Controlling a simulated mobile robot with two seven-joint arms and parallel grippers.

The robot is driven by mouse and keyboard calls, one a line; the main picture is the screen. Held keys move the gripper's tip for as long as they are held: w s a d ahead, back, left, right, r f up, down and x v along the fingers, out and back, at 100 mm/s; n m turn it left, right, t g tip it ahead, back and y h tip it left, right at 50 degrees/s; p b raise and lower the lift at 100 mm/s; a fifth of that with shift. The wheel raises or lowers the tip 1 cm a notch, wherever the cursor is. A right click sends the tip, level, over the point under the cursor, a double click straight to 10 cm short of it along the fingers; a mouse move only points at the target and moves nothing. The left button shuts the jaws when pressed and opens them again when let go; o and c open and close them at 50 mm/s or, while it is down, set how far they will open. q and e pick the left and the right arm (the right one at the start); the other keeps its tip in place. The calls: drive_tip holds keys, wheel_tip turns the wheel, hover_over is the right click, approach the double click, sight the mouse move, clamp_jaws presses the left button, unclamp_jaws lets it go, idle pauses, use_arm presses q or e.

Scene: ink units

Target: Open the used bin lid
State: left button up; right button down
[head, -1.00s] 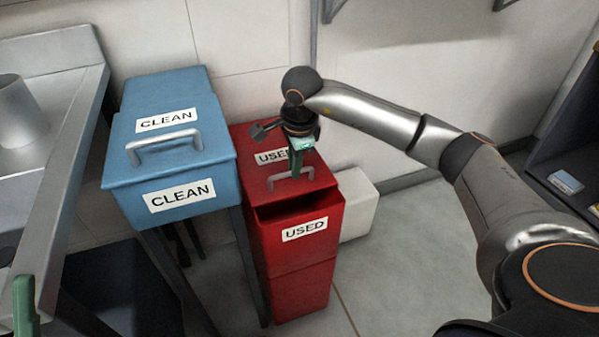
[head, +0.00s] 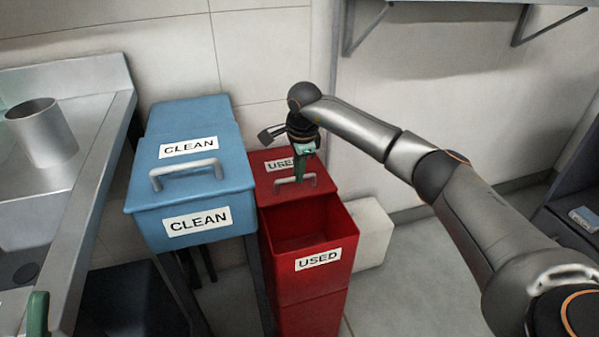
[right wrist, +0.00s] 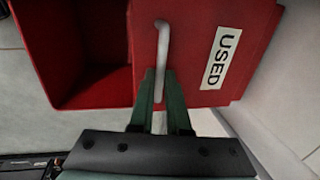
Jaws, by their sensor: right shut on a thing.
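The red used bin (head: 308,285) stands right of the blue bin in the head view, with a USED label on its front. Its red lid (head: 266,182) sits back from the front, so a wide part of the dark red inside shows. My right gripper (head: 299,178) is shut on the lid's pale bar handle (head: 283,184). In the right wrist view the green fingers (right wrist: 160,88) straddle the handle (right wrist: 162,45), beside the lid's USED label and the bin's opening (right wrist: 88,40). Only a green tip of my left gripper (head: 38,315) shows at lower left; its jaws cannot be made out.
The blue clean bin (head: 190,190), lid closed, stands close on the left on a dark stand. A metal sink counter (head: 100,130) with a metal cup (head: 42,133) is further left. A white box (head: 372,235) stands right of the red bin. The wall is behind.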

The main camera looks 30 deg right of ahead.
drive_tip(key=c, duration=0.9)
unclamp_jaws()
use_arm(q)
drive_tip(key=r+p, duration=0.3)
drive_tip(key=p, duration=0.1)
drive_tip(key=shift+a+r+m, duration=0.2)
drive_tip(key=shift+r+m, duration=0.2)
use_arm(e)
drive_tip(key=r, duration=0.4)
drive_tip(key=s+r, duration=0.1)
drive_tip(key=r, duration=0.3)
drive_tip(key=s+r, duration=0.1)
drive_tip(key=r, duration=0.3)
drive_tip(key=shift+s+a+r, duration=0.2)
drive_tip(key=shift+a, duration=0.1)
use_arm(q)
drive_tip(key=shift+r, duration=0.1)
drive_tip(key=shift+s, duration=0.1)
use_arm(e)
drive_tip(key=shift+f, duration=0.1)
